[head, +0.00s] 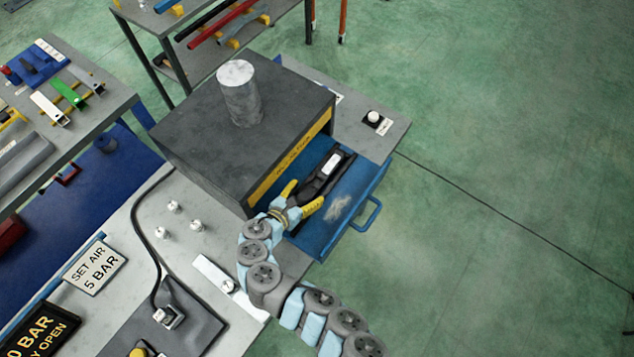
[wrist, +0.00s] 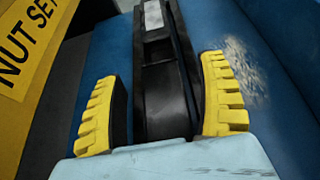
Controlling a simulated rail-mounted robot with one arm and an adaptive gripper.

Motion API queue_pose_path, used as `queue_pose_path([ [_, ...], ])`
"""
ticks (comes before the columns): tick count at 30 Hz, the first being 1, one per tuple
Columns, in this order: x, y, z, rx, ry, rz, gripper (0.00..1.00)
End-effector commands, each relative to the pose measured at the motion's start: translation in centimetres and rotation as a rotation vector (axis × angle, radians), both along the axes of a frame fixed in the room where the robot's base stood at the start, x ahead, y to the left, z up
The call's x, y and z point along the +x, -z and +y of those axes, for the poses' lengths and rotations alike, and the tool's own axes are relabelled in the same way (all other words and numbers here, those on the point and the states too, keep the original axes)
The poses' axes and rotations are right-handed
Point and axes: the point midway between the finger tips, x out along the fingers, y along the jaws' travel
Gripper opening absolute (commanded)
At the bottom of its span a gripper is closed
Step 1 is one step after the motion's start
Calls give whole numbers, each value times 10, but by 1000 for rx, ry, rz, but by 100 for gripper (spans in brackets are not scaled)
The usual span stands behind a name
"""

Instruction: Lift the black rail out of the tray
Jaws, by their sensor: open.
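The black rail (head: 323,178) lies in the blue tray (head: 352,212), a drawer pulled out of the dark grey box. The rail carries a white label. In the wrist view the rail (wrist: 164,90) runs away from me between the two yellow fingers of my gripper (wrist: 168,105). The fingers stand apart on either side of it, with a gap on the left and a smaller one on the right. In the head view my gripper (head: 301,198) is open around the near end of the rail. Whether the rail touches the tray floor all along is hard to tell.
The dark grey box (head: 200,130) with a yellow label strip stands left of the tray, with a grey cylinder (head: 240,95) on top. The tray's blue handle (head: 368,214) sticks out to the right. A button box (head: 373,120) is beyond. Open floor lies right.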

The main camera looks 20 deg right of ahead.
Motion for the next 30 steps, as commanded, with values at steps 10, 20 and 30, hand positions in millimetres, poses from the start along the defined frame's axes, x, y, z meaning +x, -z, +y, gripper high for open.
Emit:
queue_pose_path([
  [10, 6, 6, -11, 1, 1, 1, 74],
  [20, 6, 6, -11, 0, 1, 2, 2],
  [30, 6, 6, -11, -1, 1, 1, 0],
])
